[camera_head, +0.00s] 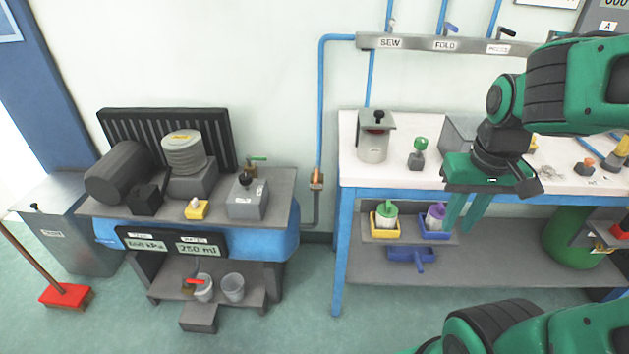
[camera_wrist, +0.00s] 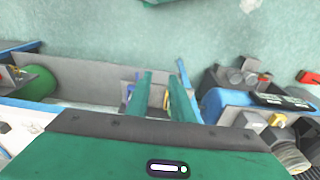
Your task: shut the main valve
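No label reading "main" is legible, so I cannot tell for sure which valve is the main one. A small valve with a green lever (camera_head: 258,158) stands at the right end of the compressor bench, beside the grey box with a black knob (camera_head: 247,195). A brass fitting (camera_head: 317,180) sits on the blue pipe between the bench and the worktable. My gripper (camera_head: 459,228) hangs in front of the worktable, fingers pointing down, far right of these. Its two green fingers stand apart with nothing between them, as the wrist view (camera_wrist: 164,74) also shows.
The white worktable (camera_head: 345,186) carries a grey canister (camera_head: 373,143) and small tools. Its shelf holds yellow and blue trays. Lever valves labelled SEW, FOLD and PRESS sit on the wall rail (camera_head: 420,44). A red-handled lever (camera_head: 199,282) is low on the compressor stand.

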